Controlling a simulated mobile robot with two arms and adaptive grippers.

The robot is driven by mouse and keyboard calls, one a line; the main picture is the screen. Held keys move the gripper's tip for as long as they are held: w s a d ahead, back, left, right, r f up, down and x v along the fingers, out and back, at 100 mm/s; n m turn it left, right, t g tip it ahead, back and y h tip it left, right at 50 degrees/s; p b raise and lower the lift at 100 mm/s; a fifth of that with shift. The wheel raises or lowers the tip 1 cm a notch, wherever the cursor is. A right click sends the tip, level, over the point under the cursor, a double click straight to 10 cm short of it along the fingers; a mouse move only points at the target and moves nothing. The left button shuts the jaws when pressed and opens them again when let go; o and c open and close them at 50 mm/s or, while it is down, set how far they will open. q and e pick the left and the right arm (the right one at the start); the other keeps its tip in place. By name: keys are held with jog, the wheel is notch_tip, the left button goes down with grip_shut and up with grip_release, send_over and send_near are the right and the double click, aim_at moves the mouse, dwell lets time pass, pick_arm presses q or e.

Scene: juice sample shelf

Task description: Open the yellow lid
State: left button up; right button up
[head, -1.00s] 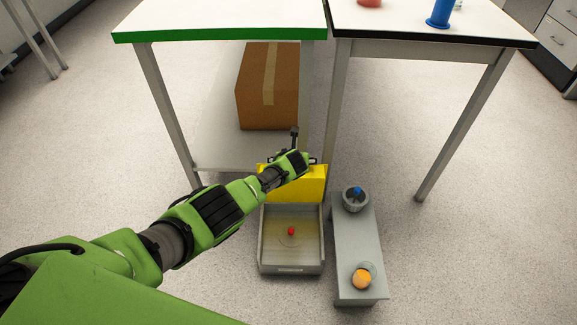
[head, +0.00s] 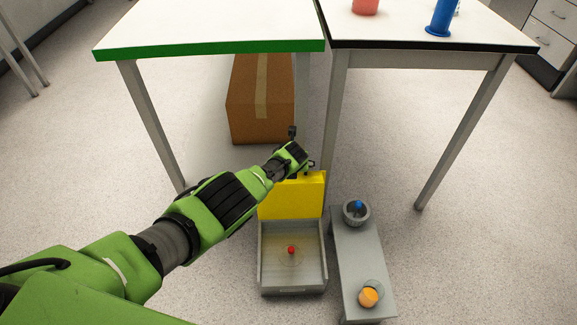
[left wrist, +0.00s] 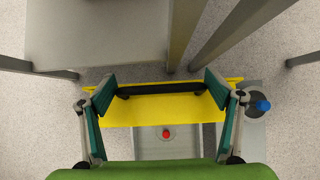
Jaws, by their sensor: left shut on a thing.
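The yellow lid (head: 291,199) stands raised, roughly upright, at the back edge of a grey open box (head: 264,282) on the floor. A red-topped item (head: 291,250) sits inside the box. The lid also shows in the left wrist view (left wrist: 160,111), with a black handle bar (left wrist: 160,88) along its far edge. My left gripper (left wrist: 162,86) is shut on the handle, one finger at each end. In the head view my left gripper (head: 300,168) is at the lid's top edge, its fingers partly hidden. My right gripper is not in view.
A grey bench (head: 361,262) right of the box holds a cup with a blue-topped item (head: 358,207) and a cup of orange contents (head: 369,295). Table legs (head: 333,130) and a cardboard box (head: 262,100) stand close behind the lid.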

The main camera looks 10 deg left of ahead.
pick_arm(q)
jog(key=shift+s+f, duration=0.1)
jog(key=shift+s, duration=0.05)
jog(key=o, duration=1.6)
jog(key=shift+r, duration=0.3)
jog(key=shift+d+r, duration=0.1)
jog(key=shift+r, duration=0.05)
jog(key=shift+v, duration=3.35)
jog(key=shift+s, duration=0.15)
